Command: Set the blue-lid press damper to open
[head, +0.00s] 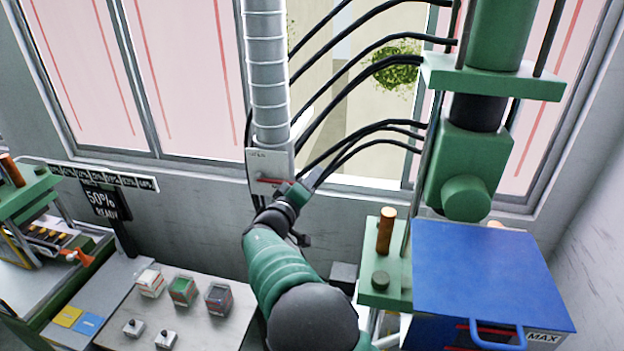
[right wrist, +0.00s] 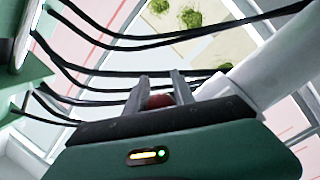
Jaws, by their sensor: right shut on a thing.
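The press with the blue lid (head: 490,265) stands at the right in the head view. The damper (head: 257,160) is a grey plate at the foot of the ribbed vertical duct (head: 267,75), left of this press. Its red handle (head: 266,181) looks roughly level. My right gripper (head: 284,190) is at the right end of the handle and shut on it. In the right wrist view, the red handle (right wrist: 158,101) shows between the two fingers of my right gripper (right wrist: 158,85). The small lettering on the plate is too blurred to read surely. My left gripper is not in view.
Black hoses (head: 345,95) run from the press column past the duct, close to my right arm. A table (head: 215,328) at lower left holds small bins (head: 183,290) and two buttons. Another green press (head: 25,205) and a "50% READY" sign (head: 103,202) stand at far left.

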